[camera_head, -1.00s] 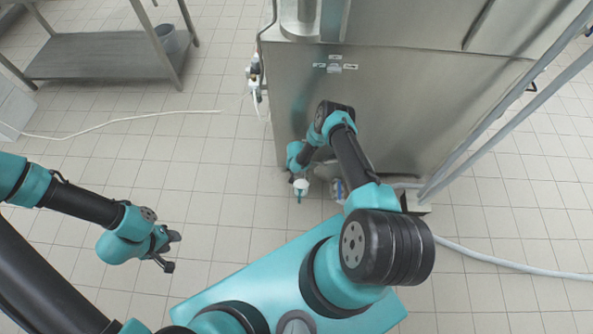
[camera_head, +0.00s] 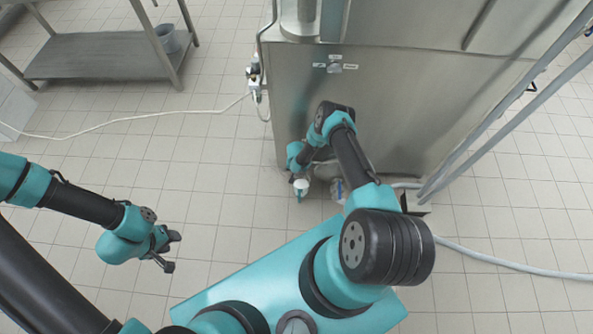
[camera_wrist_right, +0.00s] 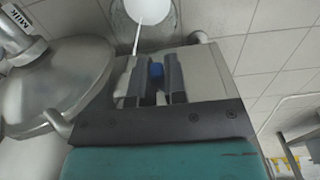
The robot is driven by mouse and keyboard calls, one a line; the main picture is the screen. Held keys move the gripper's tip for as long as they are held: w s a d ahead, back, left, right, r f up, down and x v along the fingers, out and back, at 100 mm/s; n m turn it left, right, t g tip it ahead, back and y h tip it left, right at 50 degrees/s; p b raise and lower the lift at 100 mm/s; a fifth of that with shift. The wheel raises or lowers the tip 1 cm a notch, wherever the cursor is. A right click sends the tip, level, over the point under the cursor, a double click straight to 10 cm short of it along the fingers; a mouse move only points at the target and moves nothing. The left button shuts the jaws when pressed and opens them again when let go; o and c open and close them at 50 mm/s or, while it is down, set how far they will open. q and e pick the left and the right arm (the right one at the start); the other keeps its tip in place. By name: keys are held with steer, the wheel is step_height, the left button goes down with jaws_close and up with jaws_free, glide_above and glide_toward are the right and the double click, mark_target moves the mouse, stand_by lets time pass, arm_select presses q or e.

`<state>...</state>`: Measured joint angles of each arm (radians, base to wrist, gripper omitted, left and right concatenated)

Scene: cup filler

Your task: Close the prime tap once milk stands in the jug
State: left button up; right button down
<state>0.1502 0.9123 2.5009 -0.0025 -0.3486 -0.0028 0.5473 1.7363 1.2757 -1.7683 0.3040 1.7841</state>
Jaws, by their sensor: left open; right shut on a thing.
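My right gripper (camera_wrist_right: 150,82) is shut on a small blue piece (camera_wrist_right: 157,71), which looks like the prime tap's handle; the tap body is mostly hidden. Beyond the fingertips is a round white surface (camera_wrist_right: 148,9) in a grey rim, which looks like milk in the jug, partly cut off by the frame. A thin white line (camera_wrist_right: 137,38) runs from it towards the fingers. In the head view my right arm hides most of the tap and jug. My left gripper (camera_head: 168,250) is open and empty above the floor.
A metal body (camera_wrist_right: 62,85) and a pipe labelled "Milk" (camera_wrist_right: 17,32) sit close left of my right gripper. The large steel machine (camera_head: 400,100) stands ahead. A white hose (camera_head: 130,118) crosses the floor to a fitting (camera_head: 254,75). A steel shelf (camera_head: 100,55) stands back left.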

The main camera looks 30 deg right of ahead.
steer(key=shift+d+f+t+h, duration=0.1)
steer(key=shift+f+t+h, duration=0.05)
steer(key=shift+t+h, duration=0.15)
steer(key=shift+s+f+t+h, duration=0.25)
steer(key=shift+t+h, duration=0.25)
steer(key=shift+t, duration=0.3)
steer(key=shift+a+f+t+h, duration=0.2)
steer(key=shift+f+t+h, duration=0.2)
steer(key=shift+t+h, duration=0.5)
steer(key=c, duration=1.2)
jaws_free()
steer(key=shift+o, duration=0.2)
steer(key=shift+a, duration=0.1)
steer(key=v, duration=1.7)
steer(key=shift+s+d, duration=0.3)
steer(key=shift+s, duration=0.15)
